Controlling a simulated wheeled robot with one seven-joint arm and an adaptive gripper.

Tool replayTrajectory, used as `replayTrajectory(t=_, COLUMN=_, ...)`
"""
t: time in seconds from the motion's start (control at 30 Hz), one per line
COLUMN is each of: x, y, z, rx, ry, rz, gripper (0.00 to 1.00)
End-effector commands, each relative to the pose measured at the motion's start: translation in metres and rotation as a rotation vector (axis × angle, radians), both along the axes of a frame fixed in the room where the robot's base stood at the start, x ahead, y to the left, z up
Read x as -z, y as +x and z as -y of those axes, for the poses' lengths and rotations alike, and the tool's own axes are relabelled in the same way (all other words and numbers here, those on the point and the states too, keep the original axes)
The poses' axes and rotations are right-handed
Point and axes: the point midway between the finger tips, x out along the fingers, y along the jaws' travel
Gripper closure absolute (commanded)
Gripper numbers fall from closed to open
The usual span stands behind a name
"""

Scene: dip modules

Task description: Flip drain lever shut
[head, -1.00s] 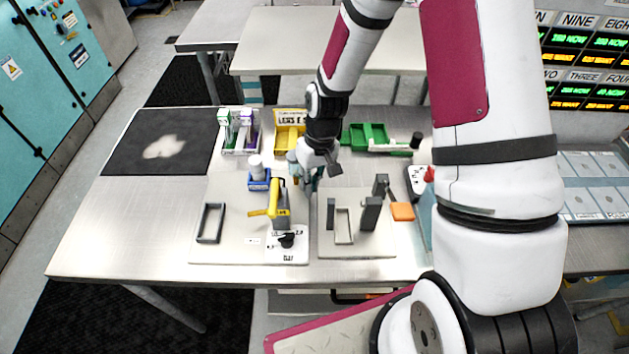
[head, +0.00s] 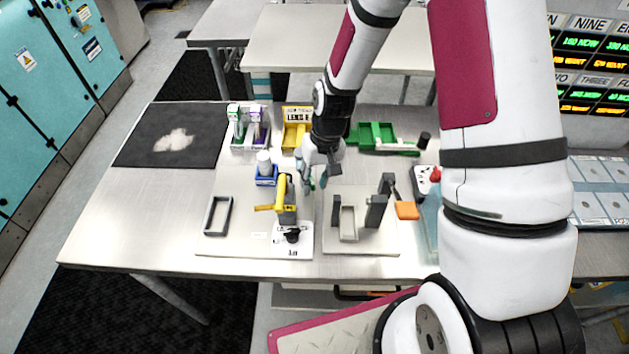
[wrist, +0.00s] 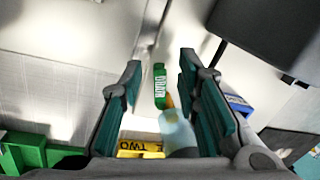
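The green handle marked DRAIN (wrist: 160,86) shows in the wrist view between my two fingers, with an orange part at its lower end. A pale blue rounded piece (wrist: 178,132) is just below it in the picture. My gripper (wrist: 158,80) is open, its teal-padded fingers apart on either side of the handle; I cannot tell whether either touches it. In the head view my gripper (head: 308,182) points down over the table between two grey plates. There the wrist and fingers mostly hide the drain lever.
A yellow lever (head: 268,208) and black knob (head: 292,236) stand left of my gripper, near a blue holder (head: 266,180). Grey posts (head: 376,210) and an orange paddle (head: 406,210) stand right. Yellow (head: 296,140) and green (head: 374,135) bins are behind.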

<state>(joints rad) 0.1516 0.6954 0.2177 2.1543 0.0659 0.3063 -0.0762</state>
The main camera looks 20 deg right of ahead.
Motion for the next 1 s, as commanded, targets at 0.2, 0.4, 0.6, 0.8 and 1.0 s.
replayTrajectory(t=0.2, x=-0.037, y=0.002, z=0.006, rx=0.002, ry=-0.001, rz=0.006, gripper=0.7)
replayTrajectory(t=0.4, x=-0.077, y=0.001, z=0.012, rx=0.002, ry=-0.001, rz=0.005, gripper=0.7)
replayTrajectory(t=0.6, x=-0.104, y=0.001, z=0.017, rx=0.001, ry=-0.001, rz=0.004, gripper=0.7)
replayTrajectory(t=0.8, x=-0.113, y=0.001, z=0.018, rx=0.0, ry=0.0, rz=0.001, gripper=0.7)
replayTrajectory(t=1.0, x=-0.113, y=0.0, z=0.018, rx=0.0, ry=0.0, rz=0.0, gripper=0.7)
